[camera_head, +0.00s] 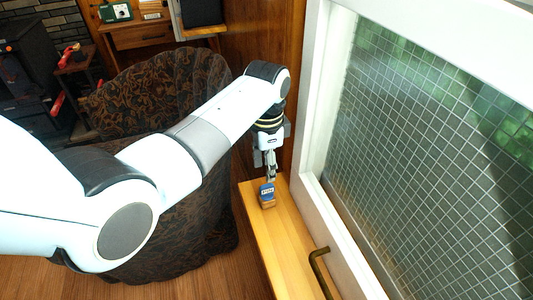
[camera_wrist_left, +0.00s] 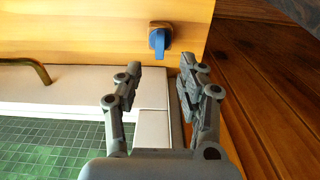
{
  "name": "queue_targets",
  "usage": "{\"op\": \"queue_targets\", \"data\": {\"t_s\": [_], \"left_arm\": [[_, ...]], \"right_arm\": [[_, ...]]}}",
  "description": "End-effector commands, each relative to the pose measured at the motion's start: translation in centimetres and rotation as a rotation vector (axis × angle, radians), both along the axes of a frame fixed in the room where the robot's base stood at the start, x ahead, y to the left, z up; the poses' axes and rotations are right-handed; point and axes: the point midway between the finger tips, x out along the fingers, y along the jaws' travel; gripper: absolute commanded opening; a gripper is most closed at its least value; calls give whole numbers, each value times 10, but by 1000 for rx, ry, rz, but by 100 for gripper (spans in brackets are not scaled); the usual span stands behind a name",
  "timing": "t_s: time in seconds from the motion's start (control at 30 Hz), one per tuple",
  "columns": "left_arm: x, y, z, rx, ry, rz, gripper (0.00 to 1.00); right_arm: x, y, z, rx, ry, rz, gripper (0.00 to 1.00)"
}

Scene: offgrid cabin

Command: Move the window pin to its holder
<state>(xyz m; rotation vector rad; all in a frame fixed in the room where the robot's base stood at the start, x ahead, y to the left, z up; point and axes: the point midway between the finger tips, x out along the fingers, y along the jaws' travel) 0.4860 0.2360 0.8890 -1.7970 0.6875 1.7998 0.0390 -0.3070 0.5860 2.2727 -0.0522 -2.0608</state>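A small blue piece with a white label (camera_head: 266,189) sits at a small brown wooden block (camera_head: 267,204) on the window sill. In the left wrist view the blue piece (camera_wrist_left: 158,41) shows beside a dark mount on the wood. I cannot tell whether it is the window pin or part of the holder; no separate pin is clear. My left gripper (camera_head: 270,178) points down just above it in the head view. In the left wrist view my left gripper (camera_wrist_left: 160,67) has its fingers apart, with nothing between the tips. My right gripper is not in view.
The pale wooden sill (camera_head: 265,235) runs along the white window frame (camera_head: 330,235). A bent brass handle (camera_head: 318,262) rises near the sill's front part. A patterned armchair (camera_head: 165,85) stands close on the left. The sill between block and handle is clear.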

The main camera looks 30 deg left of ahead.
Motion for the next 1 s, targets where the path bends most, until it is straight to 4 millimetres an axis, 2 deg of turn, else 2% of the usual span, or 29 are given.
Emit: {"op": "queue_targets", "data": {"t_s": [0.1,0.3,1.0], "left_arm": [[1,0,22,0,-3,0,39],[0,0,39,0,0,0,39],[0,0,40,0,0,0,39]], "right_arm": [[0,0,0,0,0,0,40],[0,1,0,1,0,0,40],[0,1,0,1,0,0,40]]}}
